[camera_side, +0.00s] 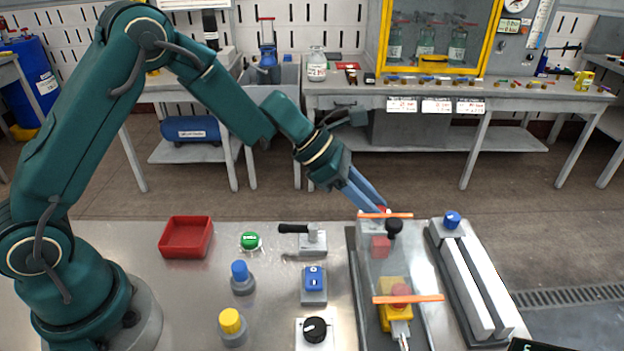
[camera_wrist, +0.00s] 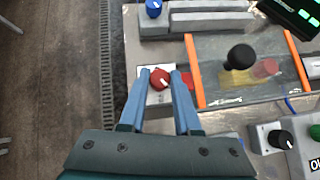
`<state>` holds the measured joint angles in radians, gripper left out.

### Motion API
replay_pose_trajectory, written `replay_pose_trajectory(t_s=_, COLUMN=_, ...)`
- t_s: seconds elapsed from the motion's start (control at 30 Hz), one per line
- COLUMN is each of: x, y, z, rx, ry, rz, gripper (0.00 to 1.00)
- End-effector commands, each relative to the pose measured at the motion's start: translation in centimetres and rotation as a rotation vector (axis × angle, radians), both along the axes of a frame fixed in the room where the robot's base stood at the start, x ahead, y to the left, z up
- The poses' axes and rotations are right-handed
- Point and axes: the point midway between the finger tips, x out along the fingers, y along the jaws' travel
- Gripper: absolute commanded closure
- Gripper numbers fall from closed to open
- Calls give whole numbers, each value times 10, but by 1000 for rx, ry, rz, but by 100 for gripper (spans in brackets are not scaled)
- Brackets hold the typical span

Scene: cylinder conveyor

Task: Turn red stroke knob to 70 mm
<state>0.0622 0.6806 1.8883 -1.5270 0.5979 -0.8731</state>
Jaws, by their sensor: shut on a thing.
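The red stroke knob (camera_wrist: 159,79) sits on a light grey block (camera_wrist: 157,97) in the wrist view, with a pale pointer mark on it. My gripper (camera_wrist: 161,74) has one blue finger on each side of the knob and is shut on it. In the side view my gripper (camera_side: 379,207) reaches down at the far end of the clear cover. Only a sliver of the red knob (camera_side: 385,209) shows there, mostly hidden by the fingers and an orange strip. No 70 mm marking or value is readable.
A clear cover with orange edges (camera_wrist: 194,70) and a black ball handle (camera_wrist: 240,57) stands close beside the knob. A blue knob (camera_side: 452,220) tops the rail unit to the right. A red tray (camera_side: 186,250), several buttons and a black dial (camera_side: 315,329) occupy the left bench.

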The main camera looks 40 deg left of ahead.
Motion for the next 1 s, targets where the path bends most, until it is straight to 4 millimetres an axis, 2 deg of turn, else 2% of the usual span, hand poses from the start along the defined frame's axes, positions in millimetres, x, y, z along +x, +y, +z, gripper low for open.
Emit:
replay_pose_trajectory(t_s=0.5, x=5, y=3, z=0, rx=-1, ry=-2, rz=-346, gripper=100)
replay_pose_trajectory(t_s=1.0, x=6, y=2, z=1, rx=-2, ry=-2, rz=-552, gripper=100)
